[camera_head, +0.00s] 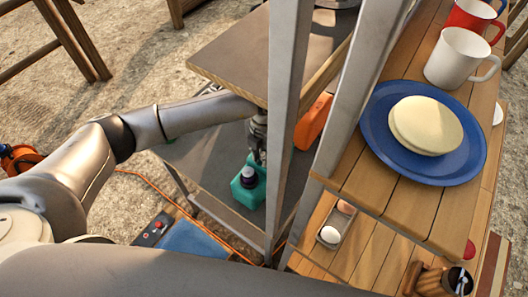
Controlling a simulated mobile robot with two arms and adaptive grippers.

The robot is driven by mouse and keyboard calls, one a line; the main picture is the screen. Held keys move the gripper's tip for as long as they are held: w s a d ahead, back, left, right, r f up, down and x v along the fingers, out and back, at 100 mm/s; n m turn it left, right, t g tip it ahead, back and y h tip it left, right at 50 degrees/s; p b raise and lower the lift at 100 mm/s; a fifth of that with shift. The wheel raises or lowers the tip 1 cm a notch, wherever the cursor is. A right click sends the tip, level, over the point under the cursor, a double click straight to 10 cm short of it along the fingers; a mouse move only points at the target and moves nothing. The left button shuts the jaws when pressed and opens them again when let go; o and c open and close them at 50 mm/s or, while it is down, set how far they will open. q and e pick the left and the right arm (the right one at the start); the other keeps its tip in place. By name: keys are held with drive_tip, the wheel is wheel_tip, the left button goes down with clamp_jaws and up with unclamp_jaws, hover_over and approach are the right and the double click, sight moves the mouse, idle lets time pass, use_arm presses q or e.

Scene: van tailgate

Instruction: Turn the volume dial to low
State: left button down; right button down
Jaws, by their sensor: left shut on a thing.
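My left arm comes in from the left and reaches under the upper shelf. My left gripper (258,156) points down over the dark lower shelf, partly hidden by the shelf edge and the metal post. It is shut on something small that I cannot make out. A teal container (248,191) with a dark round cap stands just in front of the fingertips. An orange object (313,122) stands to the right behind the post. No volume dial can be clearly made out. My right gripper is not in view.
Metal posts (289,75) and the upper shelf (250,52) crowd the gripper. At the right, a wooden table (400,205) holds a blue plate (452,176) with flat breads, a white mug (458,57) and a red mug (474,17). An orange cable runs along the ground.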

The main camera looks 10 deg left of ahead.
use_arm(q)
drive_tip(key=shift+w+f+m+b, duration=0.1)
drive_tip(key=shift+f+m+b, duration=0.05)
drive_tip(key=shift+m+b, duration=0.45)
drive_tip(key=m+b, duration=0.8)
drive_tip(key=b, duration=0.3)
drive_tip(key=shift+f+b, duration=0.1)
drive_tip(key=shift+b, duration=0.25)
drive_tip(key=shift+r+m+b, duration=0.2)
drive_tip(key=shift+m+b, duration=0.9)
drive_tip(key=shift+b, duration=0.1)
drive_tip(key=shift+r, duration=0.1)
drive_tip(key=c, duration=1.3)
unclamp_jaws()
drive_tip(key=shift+o, duration=0.2)
drive_tip(key=shift+r, duration=0.1)
